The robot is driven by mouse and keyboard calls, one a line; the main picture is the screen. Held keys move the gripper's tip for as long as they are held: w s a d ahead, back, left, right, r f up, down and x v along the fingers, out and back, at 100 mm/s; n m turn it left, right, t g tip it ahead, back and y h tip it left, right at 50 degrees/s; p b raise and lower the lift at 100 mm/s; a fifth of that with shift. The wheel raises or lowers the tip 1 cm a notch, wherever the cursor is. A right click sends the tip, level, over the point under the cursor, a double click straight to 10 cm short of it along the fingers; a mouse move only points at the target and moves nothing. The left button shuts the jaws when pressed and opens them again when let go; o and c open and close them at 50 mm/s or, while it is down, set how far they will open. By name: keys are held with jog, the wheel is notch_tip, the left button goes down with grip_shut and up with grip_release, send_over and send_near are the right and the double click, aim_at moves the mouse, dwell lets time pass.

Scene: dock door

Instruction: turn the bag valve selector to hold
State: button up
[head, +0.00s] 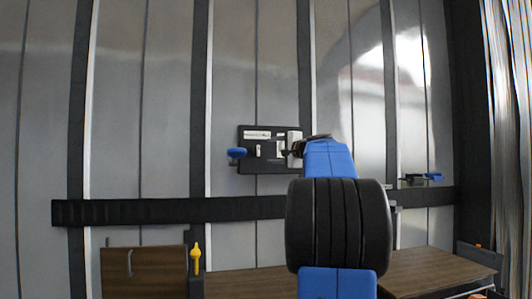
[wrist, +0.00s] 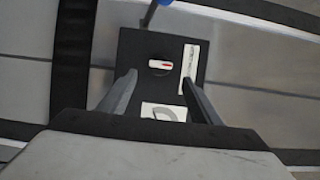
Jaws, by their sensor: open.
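A black panel (head: 246,166) is mounted on the grey ribbed wall and also fills the middle of the wrist view (wrist: 135,45). It carries a small white handle (head: 258,150), probably the selector, which shows a red mark in the wrist view (wrist: 160,65). The handle stands upright in the head view. A white plate with a grey curved shape (wrist: 165,111) lies nearer my gripper's base. Contact cannot be told. The panel's lettering is unreadable.
A blue knob (head: 237,153) sticks out left of the panel. A black rail (head: 150,211) runs along the wall below. A yellow handle (head: 196,256) and brown wooden boards (head: 143,272) stand lower left. Another blue-handled fitting (head: 434,177) is at right.

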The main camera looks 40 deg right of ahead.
jog(key=s+a, duration=0.1)
jog(key=s, duration=0.8)
jog(key=shift+s+a, duration=0.15)
jog(key=shift+a, duration=0.1)
jog(key=a+f+n+g+y, duration=0.2)
jog(key=a+f+n, duration=0.1)
jog(key=a+f, duration=0.65)
jog(key=a+f+n+g+y, duration=0.1)
jog(key=a+f+n+g, duration=0.35)
jog(key=a, duration=0.75)
jog(key=a+f+n+y, duration=0.1)
jog(key=a+f+y, duration=0.1)
jog(key=a+f, duration=0.85)
jog(key=s+a+f+n+g, duration=0.4)
jog(key=s+a+f+n, duration=0.2)
jog(key=s+a+f, duration=0.7)
jog(key=s+a+f+n+g+h, duration=0.1)
jog(key=s+f+n, duration=0.4)
jog(key=s+f, duration=0.6)
notch_tip(320, 180, down, 4)
jog(key=shift+r+g+h, duration=0.1)
jog(key=shift+g+h, duration=0.5)
jog(key=shift+g, duration=0.15)
